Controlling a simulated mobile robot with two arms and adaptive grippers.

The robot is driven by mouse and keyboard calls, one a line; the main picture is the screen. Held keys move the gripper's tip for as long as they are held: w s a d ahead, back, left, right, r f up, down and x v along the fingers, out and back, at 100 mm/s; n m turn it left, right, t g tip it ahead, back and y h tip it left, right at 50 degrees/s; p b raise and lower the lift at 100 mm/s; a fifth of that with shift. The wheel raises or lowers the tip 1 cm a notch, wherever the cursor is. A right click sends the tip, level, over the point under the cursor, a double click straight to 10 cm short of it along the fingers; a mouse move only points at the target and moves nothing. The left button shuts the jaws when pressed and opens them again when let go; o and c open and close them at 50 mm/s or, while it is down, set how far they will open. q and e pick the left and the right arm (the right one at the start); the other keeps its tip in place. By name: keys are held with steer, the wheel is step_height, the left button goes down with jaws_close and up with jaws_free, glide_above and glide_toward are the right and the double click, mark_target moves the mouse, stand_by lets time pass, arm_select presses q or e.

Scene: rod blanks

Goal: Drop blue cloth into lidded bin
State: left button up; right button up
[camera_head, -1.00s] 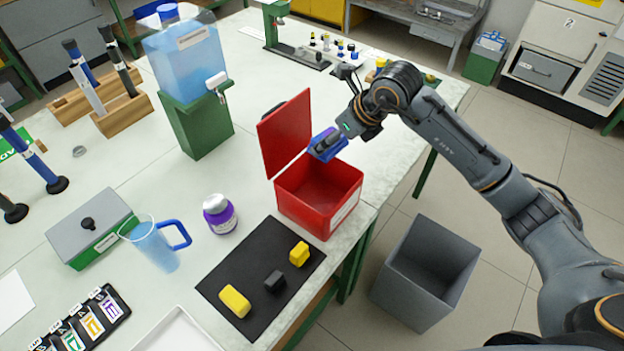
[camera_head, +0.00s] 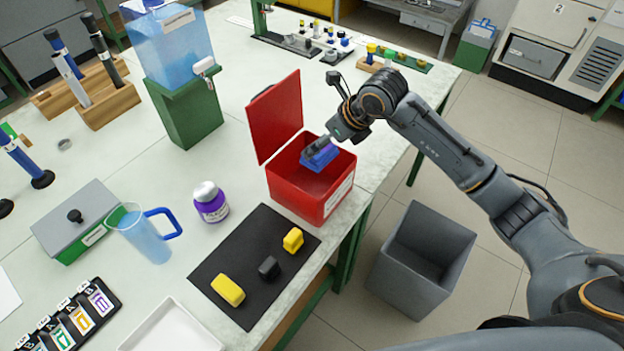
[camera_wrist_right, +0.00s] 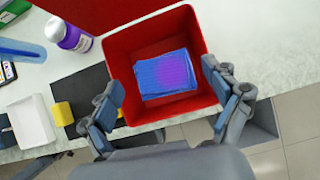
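The red bin (camera_head: 330,200) stands at the table edge with its lid (camera_head: 274,115) raised. The blue cloth (camera_head: 322,159) is in the bin's opening, just below my right gripper (camera_head: 312,148). In the right wrist view, the cloth (camera_wrist_right: 165,76) looks like a folded square with a purple tint, inside the bin's walls (camera_wrist_right: 130,55). The fingers of my right gripper (camera_wrist_right: 168,98) are spread wide on either side, apart from the cloth. Whether the cloth rests on the bin floor or is still falling, I cannot tell. My left gripper is not in view.
A black mat (camera_head: 240,285) with yellow and dark blocks lies in front of the bin. A purple jar (camera_head: 211,203), a jug (camera_head: 146,236) and a blue dispenser (camera_head: 170,45) stand to the left. A grey waste bin (camera_head: 420,262) stands on the floor.

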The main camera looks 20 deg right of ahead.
steer(key=v, duration=1.2)
stand_by(0.4)
